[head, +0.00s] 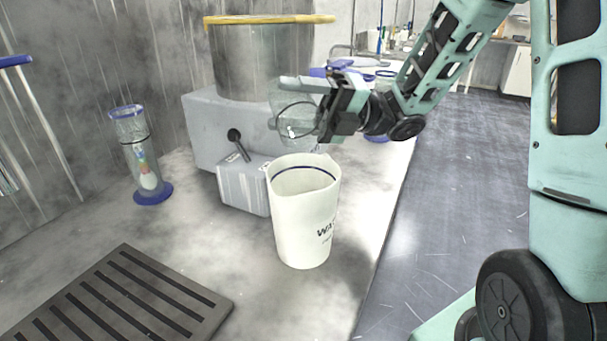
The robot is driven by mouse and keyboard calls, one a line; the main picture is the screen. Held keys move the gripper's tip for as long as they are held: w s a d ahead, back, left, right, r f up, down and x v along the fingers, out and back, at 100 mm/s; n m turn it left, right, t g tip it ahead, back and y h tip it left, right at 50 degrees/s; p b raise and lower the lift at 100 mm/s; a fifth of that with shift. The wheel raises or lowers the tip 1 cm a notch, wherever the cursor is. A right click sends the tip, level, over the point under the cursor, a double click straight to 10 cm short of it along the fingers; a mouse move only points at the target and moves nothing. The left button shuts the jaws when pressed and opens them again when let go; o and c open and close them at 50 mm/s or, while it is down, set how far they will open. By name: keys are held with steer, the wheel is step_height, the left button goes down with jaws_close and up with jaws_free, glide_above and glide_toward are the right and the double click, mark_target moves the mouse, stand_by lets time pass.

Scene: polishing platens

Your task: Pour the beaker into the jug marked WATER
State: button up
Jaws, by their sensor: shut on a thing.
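The white jug (302,222) stands upright on the bench in the head view, with dark lettering starting "WA" on its side; the rest of the word turns out of sight. Its open mouth faces up and shows a dark line inside. My gripper (312,112) is above the jug, shut on a clear glass beaker (290,118). The beaker is see-through and partly hidden by the jaws. It is apart from the jug, a little above its rim. I cannot tell its exact tilt or how much liquid it holds.
A grey machine (210,130) with a black lever and a large cylinder stands behind the jug. A glass cylinder with a blue base (153,193) stands at left. A dark slotted rack (120,300) lies front left. The bench right of the jug is clear to its edge.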

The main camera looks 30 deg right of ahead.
steer(key=shift+s+f+n+b, duration=0.15)
steer(key=shift+f+n+b, duration=0.2)
steer(key=shift+b, duration=0.4)
steer(key=shift+s+r+n+b, duration=0.25)
steer(key=shift+n+b, duration=0.4)
steer(key=shift+b, duration=0.2)
